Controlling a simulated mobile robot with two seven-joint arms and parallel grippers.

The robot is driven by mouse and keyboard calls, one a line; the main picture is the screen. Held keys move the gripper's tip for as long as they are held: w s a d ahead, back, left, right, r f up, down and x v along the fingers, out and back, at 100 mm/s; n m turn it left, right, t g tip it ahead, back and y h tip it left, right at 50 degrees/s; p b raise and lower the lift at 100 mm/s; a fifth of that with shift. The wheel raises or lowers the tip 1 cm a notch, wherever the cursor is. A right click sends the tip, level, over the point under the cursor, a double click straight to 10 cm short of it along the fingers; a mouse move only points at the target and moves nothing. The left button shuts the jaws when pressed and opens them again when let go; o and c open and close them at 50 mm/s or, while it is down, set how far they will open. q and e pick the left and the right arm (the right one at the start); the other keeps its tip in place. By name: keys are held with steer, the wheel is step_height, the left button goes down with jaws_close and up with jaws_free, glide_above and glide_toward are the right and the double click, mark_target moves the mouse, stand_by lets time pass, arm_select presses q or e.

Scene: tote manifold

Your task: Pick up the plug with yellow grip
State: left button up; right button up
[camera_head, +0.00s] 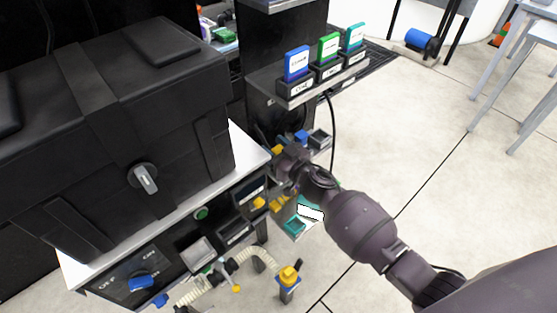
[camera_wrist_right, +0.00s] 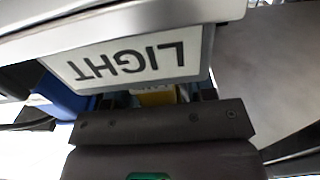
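A yellow part (camera_wrist_right: 157,97) shows in the right wrist view below the LIGHT label, between the two dark fingers of my right gripper (camera_wrist_right: 155,93). The fingers look apart, with gaps beside the yellow part; their tips are hidden behind the label. In the head view my right gripper (camera_head: 283,163) is at the console's right side, close to a small yellow piece (camera_head: 277,150). A blue plug with a yellow grip (camera_head: 288,274) stands at the end of a pale ribbed hose, below and apart from the gripper. I cannot tell which yellow piece is the task's plug. My left gripper is out of view.
A black case (camera_head: 110,120) sits on the console at left. A shelf (camera_head: 330,84) above the gripper holds blue, green and teal cards. The LIGHT panel (camera_wrist_right: 130,55) is close over the gripper. A teal tray (camera_head: 295,224) is below. Open floor lies right.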

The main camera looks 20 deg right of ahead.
steer(key=c, duration=0.8)
steer(key=shift+r, duration=0.25)
step_height(320, 180, up, 9)
steer(key=p, duration=0.5)
steer(key=shift+r, duration=0.35)
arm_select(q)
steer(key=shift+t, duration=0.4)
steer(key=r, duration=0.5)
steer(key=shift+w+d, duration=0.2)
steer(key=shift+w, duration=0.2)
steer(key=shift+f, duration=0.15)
arm_select(e)
steer(key=shift+f, duration=0.1)
